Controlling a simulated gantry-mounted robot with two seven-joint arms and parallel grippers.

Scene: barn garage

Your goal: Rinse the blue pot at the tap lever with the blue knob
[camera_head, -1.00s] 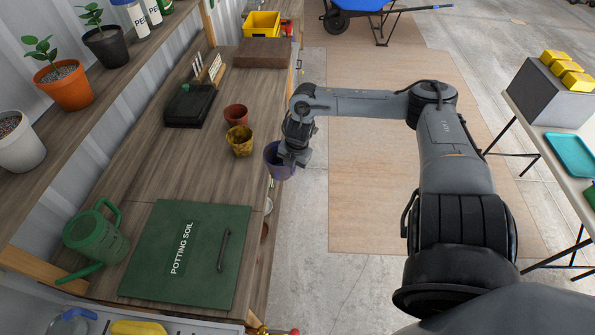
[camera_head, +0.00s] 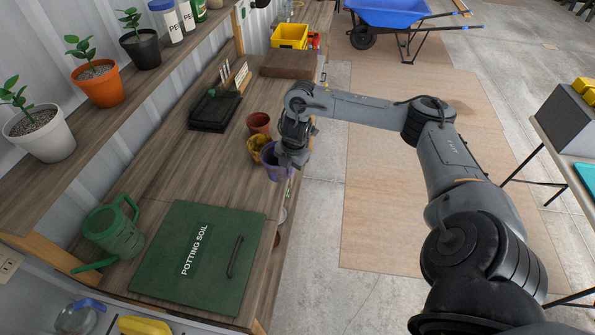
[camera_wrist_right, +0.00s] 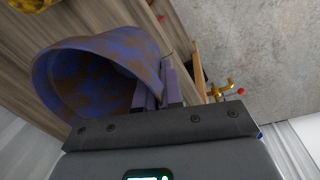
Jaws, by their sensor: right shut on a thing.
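The blue pot (camera_head: 277,173) is held at the bench's right edge, just in front of the yellow pot, partly covered by my gripper. In the right wrist view the blue pot (camera_wrist_right: 95,75) is tilted, with brown dirt patches on its wall. My right gripper (camera_head: 288,158) is shut on its rim; the fingers (camera_wrist_right: 168,88) show against the wall. A brass tap with a red knob (camera_wrist_right: 240,91) shows right of the fingers in the wrist view. I cannot make out a blue knob in either view. My left gripper is not in view.
A yellow pot (camera_head: 256,146) and a terracotta pot (camera_head: 259,122) stand on the bench (camera_head: 165,165) close by. The green potting soil lid (camera_head: 200,256) and green watering can (camera_head: 113,230) are nearer. Floor right of the bench is clear around the mat (camera_head: 410,205).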

